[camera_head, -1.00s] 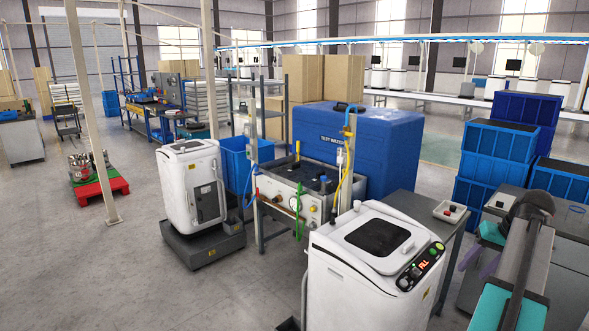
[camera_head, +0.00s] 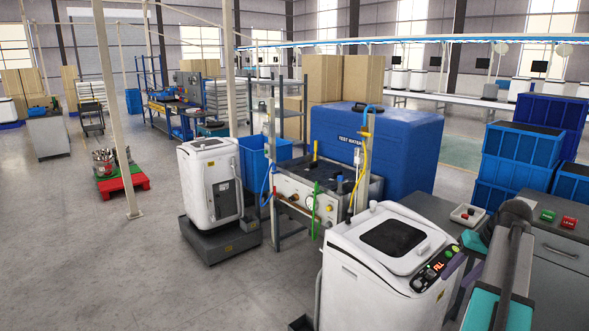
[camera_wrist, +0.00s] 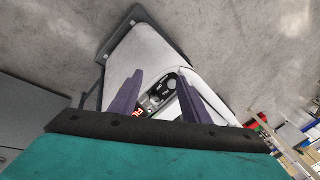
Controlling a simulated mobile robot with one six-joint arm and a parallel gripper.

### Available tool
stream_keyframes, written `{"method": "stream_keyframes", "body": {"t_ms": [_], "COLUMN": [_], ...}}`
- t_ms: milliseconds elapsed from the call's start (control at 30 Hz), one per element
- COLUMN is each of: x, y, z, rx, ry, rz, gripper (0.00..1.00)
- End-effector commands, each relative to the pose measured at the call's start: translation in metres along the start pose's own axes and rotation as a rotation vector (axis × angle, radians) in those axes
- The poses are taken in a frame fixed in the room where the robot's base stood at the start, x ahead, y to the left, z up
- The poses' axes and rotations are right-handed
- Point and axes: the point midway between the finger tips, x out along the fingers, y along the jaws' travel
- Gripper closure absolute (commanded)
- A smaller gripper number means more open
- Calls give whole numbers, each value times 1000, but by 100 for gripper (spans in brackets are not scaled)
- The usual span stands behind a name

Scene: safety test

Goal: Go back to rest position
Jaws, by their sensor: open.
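My gripper (camera_wrist: 160,88) is open, with its two purple fingers spread apart in the wrist view and nothing held between them. Behind the fingers is the white machine (camera_wrist: 132,58), with its control panel and red display showing in the gap. In the head view my arm reaches in from the lower right, and the purple fingers (camera_head: 462,272) show beside the right edge of the white top-lid machine (camera_head: 345,275). I cannot tell whether the fingers touch it.
A grey bench (camera_head: 555,262) with green and red buttons stands at the right, close to my arm. A small button box (camera_head: 467,214) sits behind the machine. A blue test water tank (camera_head: 405,150), a second white machine (camera_head: 192,170) and blue crates (camera_head: 515,160) stand farther back.

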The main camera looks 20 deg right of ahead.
Motion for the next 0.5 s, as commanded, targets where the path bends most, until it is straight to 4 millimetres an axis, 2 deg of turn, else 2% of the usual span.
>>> {"method": "stream_keyframes", "body": {"t_ms": [33, 267, 500], "x": [17, 97, 181], "y": [-12, -71, -128], "z": [-1, 8, 39], "rx": [-17, -97, -175], "ry": [-23, -138, -268], "rz": [-11, -57, -85], "gripper": [57, 57, 57]}}
